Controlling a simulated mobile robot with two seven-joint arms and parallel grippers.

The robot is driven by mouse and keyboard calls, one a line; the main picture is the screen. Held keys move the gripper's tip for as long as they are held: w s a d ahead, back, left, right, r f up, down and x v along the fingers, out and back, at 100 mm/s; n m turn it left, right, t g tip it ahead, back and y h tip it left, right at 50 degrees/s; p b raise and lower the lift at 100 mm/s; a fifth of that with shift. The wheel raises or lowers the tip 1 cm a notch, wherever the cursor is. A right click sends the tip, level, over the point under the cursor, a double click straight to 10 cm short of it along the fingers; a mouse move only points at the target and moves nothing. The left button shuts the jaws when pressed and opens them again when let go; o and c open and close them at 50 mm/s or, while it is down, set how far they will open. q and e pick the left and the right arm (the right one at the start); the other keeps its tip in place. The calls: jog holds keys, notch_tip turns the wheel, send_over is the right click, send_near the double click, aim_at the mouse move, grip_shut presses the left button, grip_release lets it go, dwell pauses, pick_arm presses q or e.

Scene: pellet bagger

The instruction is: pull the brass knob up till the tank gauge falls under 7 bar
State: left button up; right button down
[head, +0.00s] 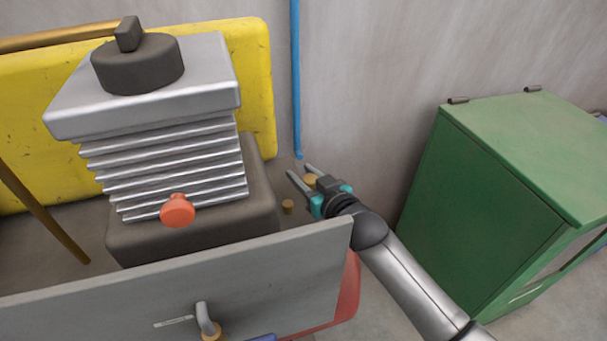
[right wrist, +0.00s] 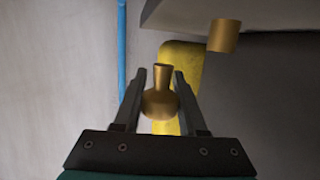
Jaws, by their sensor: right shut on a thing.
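The brass knob (right wrist: 160,105), with a round body and a flared stem, sits between the two fingers of my right gripper (right wrist: 160,74) in the right wrist view. In the head view my right gripper (head: 299,170) is beside the machine's dark base, shut on the knob (head: 310,179), which the fingers partly cover. A second, smaller brass piece (head: 287,206) stands close by, apart from the fingers; a brass cylinder (right wrist: 224,36) also shows in the wrist view. No tank gauge face shows in either view. My left gripper is out of view.
A finned grey block (head: 165,160) with a red-orange button (head: 177,211) stands left of the gripper. A grey panel (head: 180,275) lies in front, with a red body (head: 348,290) partly behind it. A blue pipe (head: 296,80) runs down the wall. A green cabinet (head: 490,200) stands right.

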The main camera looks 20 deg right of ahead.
jog(key=c, duration=0.8)
grip_release()
jog(key=shift+w+r, duration=0.1)
jog(key=shift+r, duration=0.35)
jog(key=o, duration=0.4)
jog(key=shift+f, duration=0.25)
jog(key=p+v, duration=0.4)
jog(key=v, duration=1.1)
jog(key=shift+s+p, duration=0.2)
jog(key=shift+p, duration=0.15)
jog(key=shift+s+f, duration=0.1)
